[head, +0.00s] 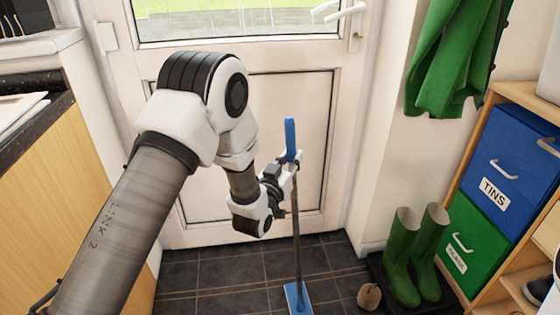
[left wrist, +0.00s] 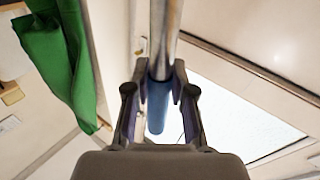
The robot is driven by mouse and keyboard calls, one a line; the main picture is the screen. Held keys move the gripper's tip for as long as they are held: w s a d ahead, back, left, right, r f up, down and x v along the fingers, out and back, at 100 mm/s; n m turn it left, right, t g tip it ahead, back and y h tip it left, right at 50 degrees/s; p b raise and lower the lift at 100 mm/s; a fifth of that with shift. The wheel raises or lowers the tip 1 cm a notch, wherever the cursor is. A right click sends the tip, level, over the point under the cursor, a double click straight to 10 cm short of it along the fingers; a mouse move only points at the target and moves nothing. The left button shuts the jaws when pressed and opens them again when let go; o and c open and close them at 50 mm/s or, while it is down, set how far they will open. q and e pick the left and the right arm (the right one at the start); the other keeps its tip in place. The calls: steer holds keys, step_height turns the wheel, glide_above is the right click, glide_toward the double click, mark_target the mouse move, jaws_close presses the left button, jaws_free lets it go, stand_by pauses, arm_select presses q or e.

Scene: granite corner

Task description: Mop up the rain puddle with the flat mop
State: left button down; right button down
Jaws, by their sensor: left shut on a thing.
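The flat mop stands nearly upright in front of the door, with a blue grip (head: 290,135) on top, a grey pole (head: 296,235) and a blue flat head (head: 298,297) low on the floor, cut by the bottom edge of the head view. My left gripper (head: 288,165) is shut on the mop near the lower end of the blue grip. In the left wrist view my left gripper's fingers (left wrist: 152,95) sit on both sides of the mop handle (left wrist: 164,40). I cannot make out the puddle on the visible floor. My right gripper is out of view.
A white door (head: 290,100) closes off the back. Green boots (head: 402,255) stand on a dark tray at right, with a small brown object (head: 369,296) beside them. Shelves with bins (head: 505,150) line the right; a wooden counter (head: 60,190) lines the left. Dark floor tiles (head: 240,270) lie between.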

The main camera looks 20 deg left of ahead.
arm_select(q)
steer(key=w+d+b, duration=0.1)
steer(key=w+d, duration=0.6)
steer(key=d, duration=0.3)
steer(key=w+d+b, duration=0.1)
steer(key=w+d, duration=0.5)
steer(key=d, duration=0.4)
steer(key=shift+w+d, duration=0.15)
steer(key=shift+w, duration=0.2)
stand_by(0.8)
step_height(320, 180, up, 8)
steer(key=p, duration=0.5)
stand_by(1.1)
